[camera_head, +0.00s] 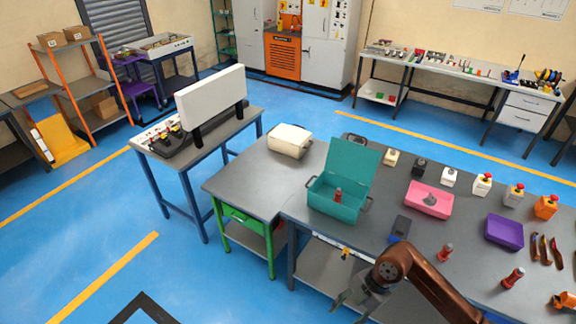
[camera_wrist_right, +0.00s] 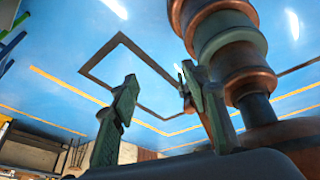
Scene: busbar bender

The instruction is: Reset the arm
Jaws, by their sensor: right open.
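My right arm (camera_head: 408,262), copper-brown, comes in from the bottom right of the head view. It bends at the front edge of the grey workbench (camera_head: 262,180). My right gripper (camera_head: 354,294), grey-green, hangs past that edge, partly hidden by the arm. In the right wrist view the two fingers of this gripper (camera_wrist_right: 160,92) stand apart with nothing between them. Blue floor shows behind them, and part of my own body is close by on the right. My left gripper is not in view.
The workbench holds an open teal box (camera_head: 322,198) with a red-topped part inside, a pink tray (camera_head: 428,200), a purple tray (camera_head: 504,232), a white case (camera_head: 290,141) and several small switches. Blue floor (camera_head: 190,275) is clear on the left.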

